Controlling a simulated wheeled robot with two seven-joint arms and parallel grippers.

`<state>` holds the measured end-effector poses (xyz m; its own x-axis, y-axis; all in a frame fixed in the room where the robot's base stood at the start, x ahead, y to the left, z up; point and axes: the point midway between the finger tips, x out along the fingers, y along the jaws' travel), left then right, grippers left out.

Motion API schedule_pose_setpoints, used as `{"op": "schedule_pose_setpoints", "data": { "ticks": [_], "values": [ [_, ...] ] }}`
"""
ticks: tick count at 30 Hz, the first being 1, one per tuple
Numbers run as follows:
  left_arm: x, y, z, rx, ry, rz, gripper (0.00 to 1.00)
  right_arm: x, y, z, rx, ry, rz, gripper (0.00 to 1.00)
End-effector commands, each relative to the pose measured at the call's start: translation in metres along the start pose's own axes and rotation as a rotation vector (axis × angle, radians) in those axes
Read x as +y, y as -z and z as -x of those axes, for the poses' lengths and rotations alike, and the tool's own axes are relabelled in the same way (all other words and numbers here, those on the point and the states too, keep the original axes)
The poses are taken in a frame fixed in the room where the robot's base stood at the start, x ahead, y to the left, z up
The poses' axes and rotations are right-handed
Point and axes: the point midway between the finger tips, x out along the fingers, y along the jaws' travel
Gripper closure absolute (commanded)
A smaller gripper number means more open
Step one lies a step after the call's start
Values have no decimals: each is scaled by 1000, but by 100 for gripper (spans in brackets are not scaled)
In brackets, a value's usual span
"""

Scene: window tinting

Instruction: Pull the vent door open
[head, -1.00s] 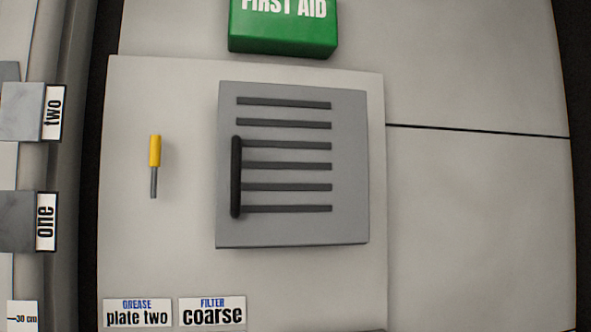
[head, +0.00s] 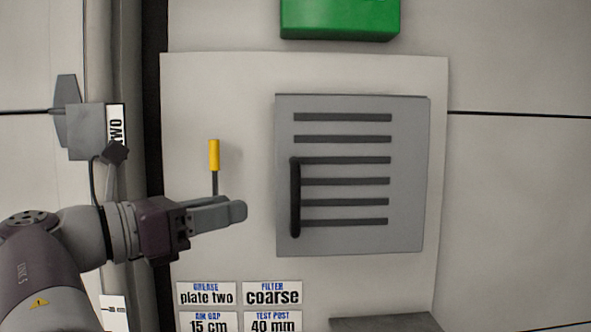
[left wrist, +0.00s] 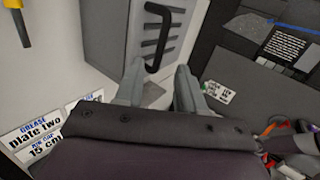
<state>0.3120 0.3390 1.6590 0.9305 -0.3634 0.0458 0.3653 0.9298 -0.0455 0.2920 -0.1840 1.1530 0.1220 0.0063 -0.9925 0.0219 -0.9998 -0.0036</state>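The vent door (head: 408,180) is a grey square panel with several dark horizontal slots, on a pale wall panel. It looks closed. Its black vertical bar handle (head: 295,198) is on the left side of the door. My left gripper (head: 238,211) points right, left of the handle and apart from it in the head view. In the left wrist view the two fingers of my gripper (left wrist: 159,68) are spread with nothing between them, and the black handle (left wrist: 155,38) shows just beyond the tips. My right gripper is not in view.
A yellow-handled lever (head: 214,156) is on the panel just above my left gripper. A green box (head: 340,20) is above the door. Label cards (head: 272,293) are below, and a grey ledge (head: 385,324) is at the bottom. The wall right of the door is clear.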

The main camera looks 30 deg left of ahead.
Motion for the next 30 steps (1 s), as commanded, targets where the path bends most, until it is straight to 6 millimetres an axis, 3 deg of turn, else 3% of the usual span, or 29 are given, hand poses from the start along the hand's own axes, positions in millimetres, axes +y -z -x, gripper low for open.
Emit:
{"op": "schedule_pose_setpoints", "data": {
  "ticks": [2,5,12,18,30],
  "values": [
    [-6,-2,3,41,11,-47,61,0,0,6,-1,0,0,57],
    [-8,-2,-11,48,21,-54,61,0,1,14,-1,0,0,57],
    [-10,-2,-76,47,24,-48,61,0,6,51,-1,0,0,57],
    [-9,3,-109,44,19,-48,61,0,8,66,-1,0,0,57],
    [-8,8,-121,44,14,-49,61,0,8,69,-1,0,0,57]
  ]
}}
